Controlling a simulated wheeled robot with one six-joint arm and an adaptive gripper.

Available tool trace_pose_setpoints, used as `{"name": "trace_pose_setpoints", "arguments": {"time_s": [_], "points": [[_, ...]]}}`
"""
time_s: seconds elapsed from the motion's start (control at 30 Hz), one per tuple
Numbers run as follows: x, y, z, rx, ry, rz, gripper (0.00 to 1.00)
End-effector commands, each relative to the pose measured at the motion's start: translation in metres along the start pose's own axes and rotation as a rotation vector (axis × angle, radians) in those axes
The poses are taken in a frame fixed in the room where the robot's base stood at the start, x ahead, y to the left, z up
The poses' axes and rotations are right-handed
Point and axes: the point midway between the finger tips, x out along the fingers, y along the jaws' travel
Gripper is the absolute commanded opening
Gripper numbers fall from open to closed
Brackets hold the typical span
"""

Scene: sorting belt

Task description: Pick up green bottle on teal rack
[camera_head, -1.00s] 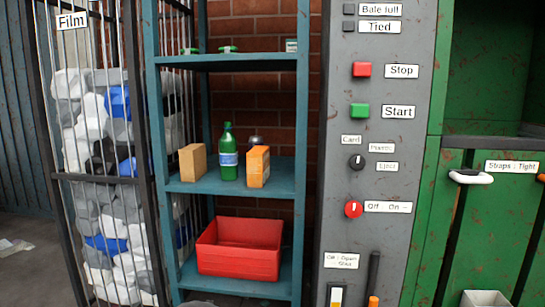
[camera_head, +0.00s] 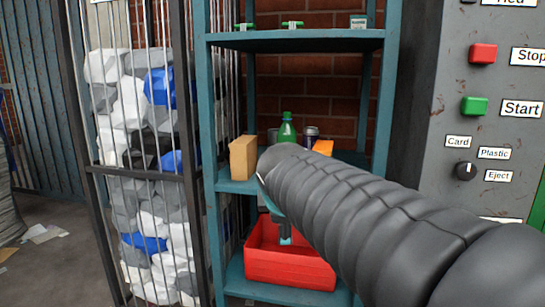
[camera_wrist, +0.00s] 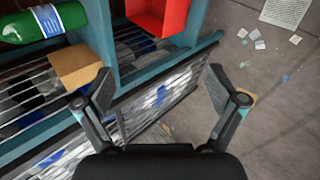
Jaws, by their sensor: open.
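The green bottle (camera_head: 287,130) stands upright on the middle shelf of the teal rack (camera_head: 300,41). In the head view my arm covers its lower part. In the wrist view the green bottle (camera_wrist: 78,18) appears sideways at the upper left, with its white and blue label showing. My gripper (camera_wrist: 161,84) is open, with nothing between its fingers. The bottle is to the left of and beyond the fingers, apart from them. In the head view my gripper (camera_head: 284,233) is mostly hidden by my arm, low in front of the rack.
A tan box (camera_head: 243,158) stands left of the bottle, and an orange box (camera_head: 322,147) and a can (camera_head: 311,133) stand to its right. A red bin (camera_head: 290,268) sits on the lower shelf. A wire cage (camera_head: 140,170) of bales adjoins the rack on the left.

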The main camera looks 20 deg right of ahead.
Motion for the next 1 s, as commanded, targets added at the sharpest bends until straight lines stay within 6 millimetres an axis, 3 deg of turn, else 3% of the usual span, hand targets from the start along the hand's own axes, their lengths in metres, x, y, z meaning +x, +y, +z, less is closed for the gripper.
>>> {"name": "trace_pose_setpoints", "arguments": {"time_s": [0.03, 0.2, 0.43, 0.53, 0.67, 0.83, 1.0], "points": [[0.007, 0.026, 0.0, -0.122, -0.02, 0.03, 0.94], [0.026, 0.109, -0.001, -0.591, -0.116, 0.128, 0.94], [0.05, 0.198, -0.003, -1.138, -0.278, 0.194, 0.94], [0.057, 0.221, -0.004, -1.295, -0.333, 0.2, 0.94], [0.062, 0.237, -0.004, -1.411, -0.376, 0.201, 0.94], [0.078, 0.247, -0.002, -1.447, -0.39, 0.198, 0.94], [0.107, 0.258, 0.002, -1.445, -0.388, 0.197, 0.94]]}}
